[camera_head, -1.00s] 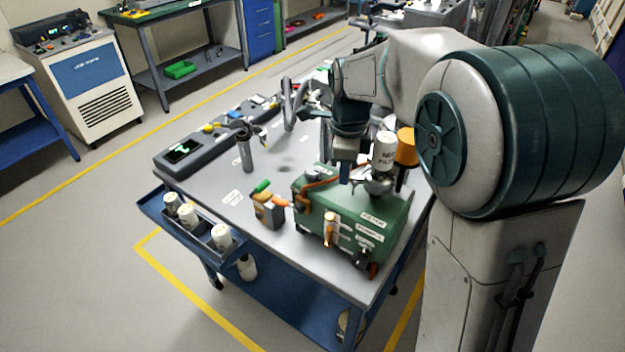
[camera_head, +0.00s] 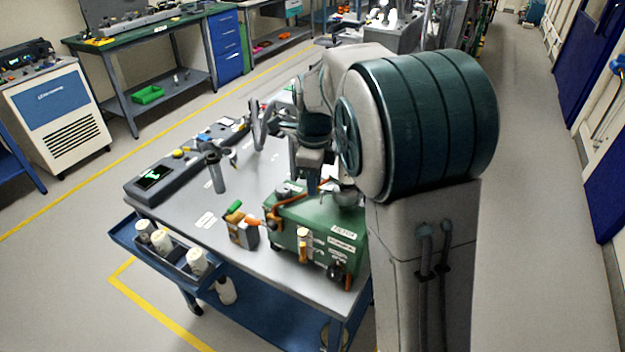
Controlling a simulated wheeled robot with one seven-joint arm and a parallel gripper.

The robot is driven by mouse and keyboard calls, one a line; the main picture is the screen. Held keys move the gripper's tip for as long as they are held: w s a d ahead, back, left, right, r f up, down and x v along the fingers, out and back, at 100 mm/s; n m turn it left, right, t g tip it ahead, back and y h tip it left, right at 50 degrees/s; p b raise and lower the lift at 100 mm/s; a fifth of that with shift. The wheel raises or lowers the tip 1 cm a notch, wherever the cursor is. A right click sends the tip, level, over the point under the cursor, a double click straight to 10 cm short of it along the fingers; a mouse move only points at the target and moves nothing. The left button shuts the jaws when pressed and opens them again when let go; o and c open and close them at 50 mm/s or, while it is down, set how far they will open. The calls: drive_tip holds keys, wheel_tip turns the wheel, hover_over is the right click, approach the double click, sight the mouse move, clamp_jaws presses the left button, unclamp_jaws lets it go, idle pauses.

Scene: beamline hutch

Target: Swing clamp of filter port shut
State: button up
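The green pump box (camera_head: 312,232) stands on the near right part of the cart top. A grey round fitting (camera_head: 347,196), apparently the filter port, shows at its back right, partly hidden by my arm. The clamp cannot be made out clearly. My gripper (camera_head: 312,186) points down over the back of the green box, left of the fitting. Its fingertips are small and partly hidden, so I cannot tell its opening or any contact.
The grey cart top (camera_head: 190,208) holds a small box with an orange nozzle (camera_head: 241,230), a dark control unit (camera_head: 155,178) and a grey upright cylinder (camera_head: 216,172). White canisters (camera_head: 161,240) sit in the blue side tray (camera_head: 125,232). Floor at right is clear.

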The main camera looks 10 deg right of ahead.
drive_tip(key=shift+r, duration=0.1)
wheel_tip(320, 180, up, 14)
drive_tip(key=shift+f+b, duration=0.2)
drive_tip(key=shift+b, duration=0.25)
